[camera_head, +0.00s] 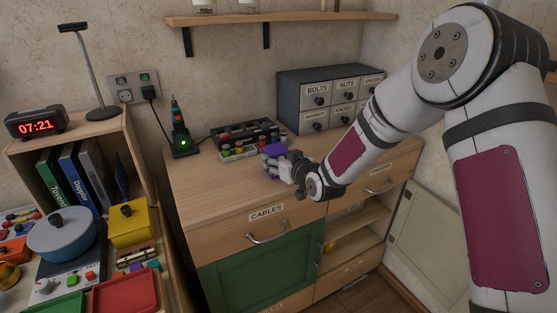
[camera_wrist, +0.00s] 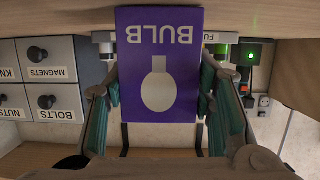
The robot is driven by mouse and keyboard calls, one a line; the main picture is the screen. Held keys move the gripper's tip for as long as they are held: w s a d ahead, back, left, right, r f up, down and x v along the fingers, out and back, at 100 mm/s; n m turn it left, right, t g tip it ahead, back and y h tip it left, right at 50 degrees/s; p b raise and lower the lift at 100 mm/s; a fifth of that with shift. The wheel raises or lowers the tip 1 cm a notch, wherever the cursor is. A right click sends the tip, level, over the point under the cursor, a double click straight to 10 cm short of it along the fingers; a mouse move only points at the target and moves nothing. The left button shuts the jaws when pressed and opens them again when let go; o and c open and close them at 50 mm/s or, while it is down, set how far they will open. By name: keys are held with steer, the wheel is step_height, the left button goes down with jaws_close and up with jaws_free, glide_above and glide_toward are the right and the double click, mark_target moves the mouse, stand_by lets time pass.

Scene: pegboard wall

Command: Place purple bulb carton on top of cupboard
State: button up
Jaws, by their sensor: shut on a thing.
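The purple bulb carton (camera_wrist: 160,65) fills the middle of the wrist view, with "BULB" and a white bulb printed on its face, upside down in that picture. My gripper (camera_wrist: 165,100) has one finger on each side of the carton and is shut on it. In the head view the carton (camera_head: 273,149) is a small purple patch at the tip of my gripper (camera_head: 280,158). It is over the wooden top of the cupboard (camera_head: 215,193), and I cannot tell whether it touches the top. My gripper hides part of it.
A grey drawer unit (camera_head: 320,98) stands behind, right of a black rack (camera_head: 245,136) with several small coloured items. A green-lit charger with a tool (camera_head: 182,140) stands at the back left. A shelf (camera_head: 280,17) hangs above. The cupboard top is clear at front left.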

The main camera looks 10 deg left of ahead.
steer(key=shift+f, duration=0.1)
steer(key=o, duration=1.2)
steer(key=shift+c, duration=0.2)
steer(key=shift+s+d+r, duration=0.15)
steer(key=shift+s+r, duration=0.1)
steer(key=shift+r, duration=0.05)
steer(key=v, duration=1.1)
steer(key=shift+s+p, duration=0.2)
steer(key=shift+p, duration=0.2)
